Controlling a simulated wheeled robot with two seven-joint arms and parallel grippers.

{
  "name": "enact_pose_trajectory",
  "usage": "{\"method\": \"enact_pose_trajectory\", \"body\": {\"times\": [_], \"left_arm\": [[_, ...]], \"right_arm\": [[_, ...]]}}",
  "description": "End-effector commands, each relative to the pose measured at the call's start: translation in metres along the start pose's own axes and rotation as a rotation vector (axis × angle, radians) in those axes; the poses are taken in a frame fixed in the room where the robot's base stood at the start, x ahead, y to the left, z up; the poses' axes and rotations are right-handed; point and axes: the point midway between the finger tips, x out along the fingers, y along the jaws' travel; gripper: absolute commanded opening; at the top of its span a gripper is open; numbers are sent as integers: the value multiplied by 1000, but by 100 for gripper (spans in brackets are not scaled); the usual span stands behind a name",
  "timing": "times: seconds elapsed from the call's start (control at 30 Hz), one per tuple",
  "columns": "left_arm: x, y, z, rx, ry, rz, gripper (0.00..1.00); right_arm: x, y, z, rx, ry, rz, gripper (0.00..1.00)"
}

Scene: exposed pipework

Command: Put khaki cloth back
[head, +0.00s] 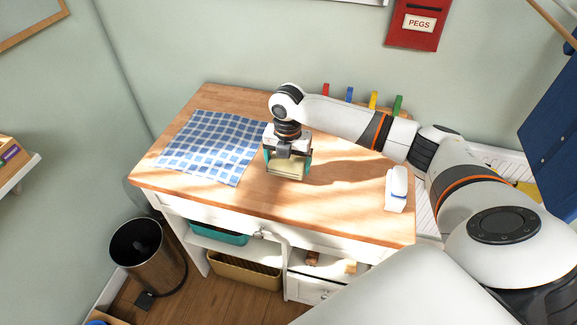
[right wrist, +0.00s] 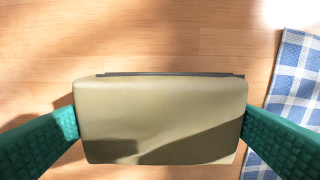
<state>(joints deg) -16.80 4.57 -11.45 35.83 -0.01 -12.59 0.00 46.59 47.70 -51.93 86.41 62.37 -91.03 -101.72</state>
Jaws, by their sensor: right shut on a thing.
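The khaki cloth (head: 287,172) is a folded, rounded block. My right gripper (head: 288,163) points down over the middle of the wooden table with its teal fingers on both sides of the cloth, shut on it. In the right wrist view the khaki cloth (right wrist: 160,118) fills the space between the two teal fingers (right wrist: 160,130), with a thin dark strip along its far edge. I cannot tell whether its underside touches the tabletop. My left gripper is not in view.
A blue checked cloth (head: 211,147) lies flat on the table's left. Below are a teal bin (head: 217,233) and a tan basket (head: 240,270). A dark wastebasket (head: 150,257) stands left.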

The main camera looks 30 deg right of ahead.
Motion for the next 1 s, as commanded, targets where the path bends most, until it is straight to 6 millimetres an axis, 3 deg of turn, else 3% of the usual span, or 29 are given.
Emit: {"method": "enact_pose_trajectory", "body": {"times": [0.2,0.5,0.53,0.57,0.87,1.0], "left_arm": [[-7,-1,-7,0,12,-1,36],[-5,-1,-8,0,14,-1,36],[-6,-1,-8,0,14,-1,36],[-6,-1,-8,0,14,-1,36],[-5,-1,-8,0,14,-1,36],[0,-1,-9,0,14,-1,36]], "right_arm": [[28,1,1,0,-1,3,72],[31,0,0,0,-1,1,72],[31,0,0,0,-1,1,94],[30,0,0,0,0,1,98],[27,0,0,0,1,0,100],[10,0,-1,1,3,-4,100]]}}
